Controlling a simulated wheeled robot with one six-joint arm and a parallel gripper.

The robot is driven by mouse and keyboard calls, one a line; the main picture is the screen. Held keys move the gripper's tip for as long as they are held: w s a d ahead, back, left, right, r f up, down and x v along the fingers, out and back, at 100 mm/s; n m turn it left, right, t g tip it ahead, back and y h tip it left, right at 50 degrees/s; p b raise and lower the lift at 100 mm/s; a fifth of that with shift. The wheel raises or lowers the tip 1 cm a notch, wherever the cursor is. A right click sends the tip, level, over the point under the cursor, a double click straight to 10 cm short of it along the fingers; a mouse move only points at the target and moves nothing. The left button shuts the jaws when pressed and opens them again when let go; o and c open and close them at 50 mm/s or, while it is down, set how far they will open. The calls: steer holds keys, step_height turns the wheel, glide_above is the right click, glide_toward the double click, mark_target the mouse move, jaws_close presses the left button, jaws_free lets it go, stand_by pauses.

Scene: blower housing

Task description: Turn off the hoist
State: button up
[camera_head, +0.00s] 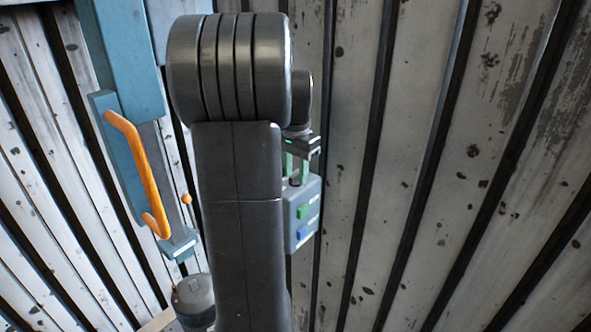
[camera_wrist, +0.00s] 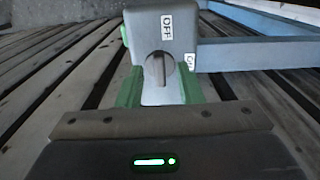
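A grey control box (camera_head: 302,215) hangs by the corrugated wall, with a green button (camera_head: 303,212) and a blue button (camera_head: 303,232) on its face. In the wrist view the box (camera_wrist: 139,22) shows a grey rotary knob (camera_wrist: 160,70) with an OFF label (camera_wrist: 166,33) above it and a second label, apparently ON, to its right. The knob's ridge looks roughly upright, about in line with OFF. My gripper (camera_head: 296,176) is at the box's top; its green fingers (camera_wrist: 160,92) are apart, one on each side of the knob, with small gaps visible. Contact cannot be told.
A blue post (camera_head: 120,60) with an orange handle (camera_head: 139,170) stands left of my arm. A grey cylinder (camera_head: 194,298) is low beside it. The corrugated wall (camera_head: 450,180) is bare on the right. My arm hides part of the middle.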

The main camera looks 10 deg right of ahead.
mark_target(295, 174)
step_height(295, 174, up, 14)
stand_by(0.7)
steer(key=shift+f, duration=0.1)
step_height(295, 174, down, 14)
steer(key=shift+r, duration=0.1)
stand_by(0.5)
